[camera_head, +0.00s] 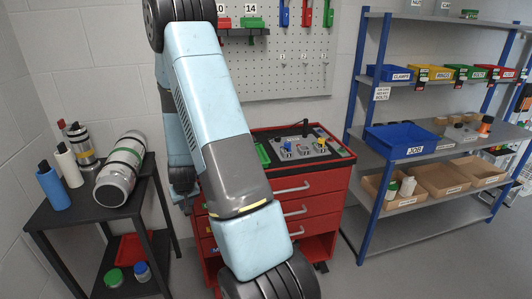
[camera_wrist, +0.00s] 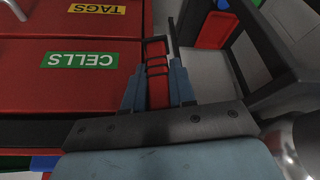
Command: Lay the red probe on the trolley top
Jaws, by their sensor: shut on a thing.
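My gripper (camera_wrist: 158,88) shows in the wrist view, its blue-grey fingers shut on the red probe (camera_wrist: 157,72). The probe sticks out past the fingertips, with dark bands or a dark loop around its outer part. It is in front of the red drawer fronts, close to the trolley's side edge. In the head view the red trolley (camera_head: 305,188) stands at the centre, and its dark top (camera_head: 262,136) is partly hidden behind my arm. I cannot make out the probe in the head view.
A grey tray with small fittings (camera_head: 298,148) and a green item (camera_head: 262,154) occupy the trolley top. A black side table (camera_head: 85,207) with bottles and a metal cylinder (camera_head: 120,170) stands at left. A blue-framed shelf (camera_head: 375,140) stands at right. Drawer labels (camera_wrist: 80,60) face the wrist camera.

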